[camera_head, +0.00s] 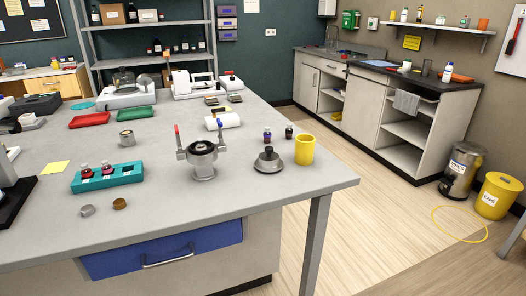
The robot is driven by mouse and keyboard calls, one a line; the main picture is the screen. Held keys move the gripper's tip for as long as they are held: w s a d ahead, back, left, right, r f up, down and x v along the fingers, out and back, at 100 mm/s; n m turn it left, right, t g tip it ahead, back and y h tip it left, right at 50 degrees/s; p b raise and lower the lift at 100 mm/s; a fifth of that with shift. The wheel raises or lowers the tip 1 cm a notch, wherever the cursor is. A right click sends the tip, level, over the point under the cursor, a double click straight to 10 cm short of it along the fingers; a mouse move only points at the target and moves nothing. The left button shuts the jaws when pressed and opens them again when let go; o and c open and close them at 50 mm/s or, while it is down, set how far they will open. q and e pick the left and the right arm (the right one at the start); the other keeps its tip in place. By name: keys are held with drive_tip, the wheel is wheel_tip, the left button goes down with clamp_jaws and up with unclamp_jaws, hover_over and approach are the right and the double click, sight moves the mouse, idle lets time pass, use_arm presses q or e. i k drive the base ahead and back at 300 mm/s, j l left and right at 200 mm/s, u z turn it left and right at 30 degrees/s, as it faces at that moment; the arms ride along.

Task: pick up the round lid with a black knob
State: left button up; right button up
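The round lid (268,164) is a grey metal disc with a small dark knob on top. It lies on the grey table near its right front part, just left of a yellow cup (304,150). Neither of my grippers shows in the head view.
Two small dark bottles (288,132) stand behind the lid. A teal rack (107,178) with vials, two small caps (119,203) and a small tin (127,139) lie to the left. The table (262,197) is bare in front of the lid.

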sight(268, 161)
drive_tip(key=i+l+u, duration=0.1)
drive_tip(key=l, duration=0.25)
drive_tip(key=i+l+u, duration=0.1)
drive_tip(key=l, duration=0.3)
drive_tip(key=i+l+u, duration=0.1)
drive_tip(key=l, duration=0.25)
drive_tip(key=i+l+u, duration=0.1)
drive_tip(key=i+l, duration=0.15)
drive_tip(key=l, duration=0.15)
drive_tip(key=i+l+u, duration=0.1)
drive_tip(key=l, duration=0.3)
